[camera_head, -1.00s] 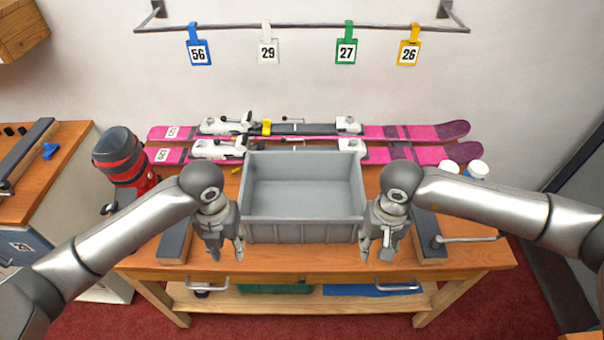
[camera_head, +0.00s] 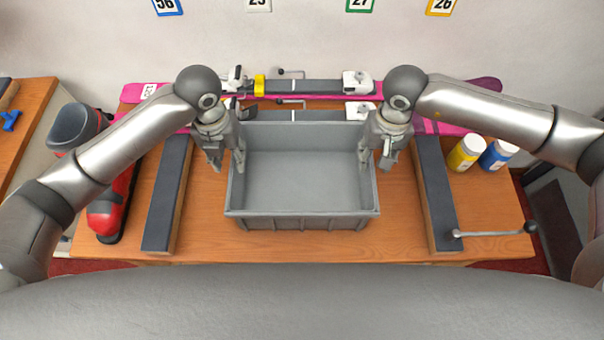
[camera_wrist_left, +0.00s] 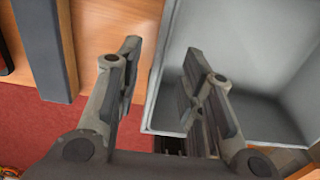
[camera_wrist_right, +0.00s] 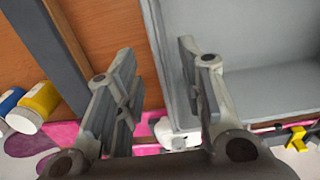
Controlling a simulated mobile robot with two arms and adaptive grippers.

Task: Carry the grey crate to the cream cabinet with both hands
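The grey crate (camera_head: 303,222) stands empty and upright on the wooden bench, between two dark-topped bars. My left gripper (camera_head: 226,160) is at the crate's left side wall and my right gripper (camera_head: 377,158) is at its right side wall. In the left wrist view my left fingers (camera_wrist_left: 162,55) are apart, with the crate's rim running between them. In the right wrist view my right fingers (camera_wrist_right: 157,55) are also apart, with the rim between them. Whether any finger touches the wall, I cannot tell. No cream cabinet can be clearly identified.
Behind the crate lie pink skis (camera_head: 455,124) with bindings. A red boot (camera_head: 108,205) stands at left. A yellow-labelled jar (camera_head: 465,153) and a blue-labelled jar (camera_head: 497,154) stand at right. A crank handle (camera_head: 490,233) sticks out at the front right.

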